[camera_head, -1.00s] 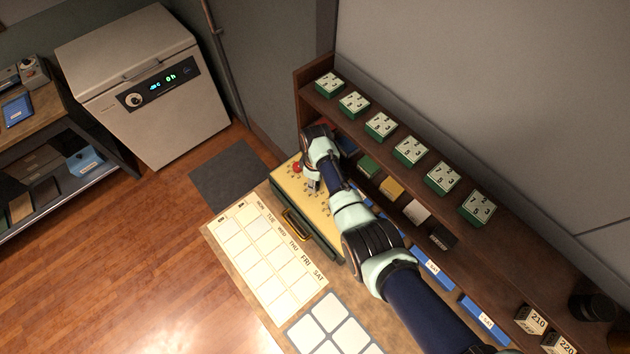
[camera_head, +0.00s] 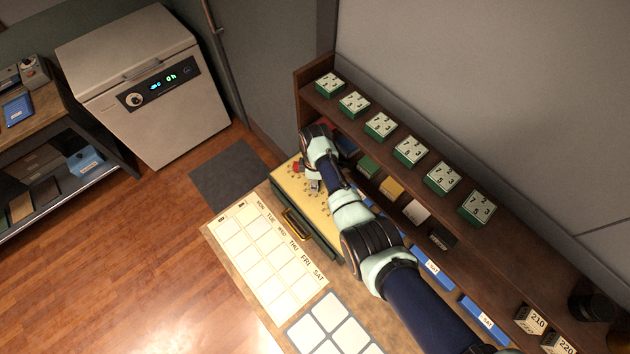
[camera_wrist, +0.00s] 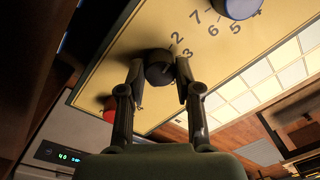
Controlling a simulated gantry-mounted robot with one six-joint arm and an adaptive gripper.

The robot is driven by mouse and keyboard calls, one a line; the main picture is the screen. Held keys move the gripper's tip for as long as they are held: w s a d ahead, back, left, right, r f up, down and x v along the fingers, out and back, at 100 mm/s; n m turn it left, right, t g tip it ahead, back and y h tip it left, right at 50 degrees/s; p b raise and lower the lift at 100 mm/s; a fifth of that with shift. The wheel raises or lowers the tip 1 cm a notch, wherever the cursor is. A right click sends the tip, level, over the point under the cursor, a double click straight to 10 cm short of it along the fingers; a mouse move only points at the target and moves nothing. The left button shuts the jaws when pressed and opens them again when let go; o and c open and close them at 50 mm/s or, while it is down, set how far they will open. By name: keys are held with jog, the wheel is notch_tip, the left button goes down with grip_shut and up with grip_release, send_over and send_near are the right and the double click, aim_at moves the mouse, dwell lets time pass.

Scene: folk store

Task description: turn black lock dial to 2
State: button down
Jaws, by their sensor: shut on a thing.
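The black lock dial (camera_wrist: 158,72) sits on the yellow face of the lock box (camera_wrist: 120,62) in the wrist view. My gripper (camera_wrist: 158,85) is shut on the black dial, one finger on each side. Printed numbers 2 and 3 show beside the dial at its upper right; its other marks are hidden, and I cannot tell which number it points to. In the head view my gripper (camera_head: 314,184) is over the box's yellow top (camera_head: 290,182), and my arm hides the black dial.
A red knob (camera_wrist: 110,116) is left of my gripper, also seen in the head view (camera_head: 298,167). A calendar sheet (camera_head: 265,250) lies before the box. A wooden shelf (camera_head: 304,108) with several green-and-white number blocks stands close behind my arm.

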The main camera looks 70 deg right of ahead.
jog(key=c, duration=0.8)
grip_release()
notch_tip(320, 180, up, 8)
jog(key=shift+w+d+f, duration=0.1)
jog(key=shift+d+f, duration=0.05)
jog(key=shift+f, duration=0.05)
